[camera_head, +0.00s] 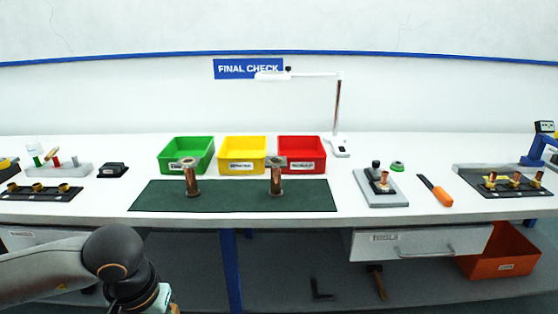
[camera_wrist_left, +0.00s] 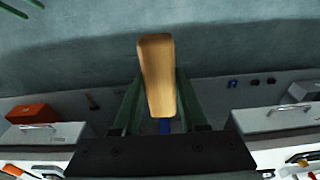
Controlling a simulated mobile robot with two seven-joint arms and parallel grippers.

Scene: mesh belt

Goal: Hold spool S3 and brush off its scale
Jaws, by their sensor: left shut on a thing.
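Two copper-coloured spools with grey flanges, a left one (camera_head: 191,180) and a right one (camera_head: 276,179), stand upright and apart on the dark green mat (camera_head: 232,199). No label shows which is S3. In the left wrist view my left gripper (camera_wrist_left: 158,88) is shut on a tan wooden handle (camera_wrist_left: 156,62), with a small blue part at its lower end. Brush bristles are not visible. In the head view my left arm is low at the left, in front of the table and away from the spools; its fingers are out of frame. My right gripper is not in view.
Green (camera_head: 203,143), yellow (camera_head: 256,143) and red (camera_head: 315,142) bins stand behind the mat. Right of the mat are a grey fixture (camera_head: 383,199) and an orange-handled tool (camera_head: 442,197). The mat is clear between the spools.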

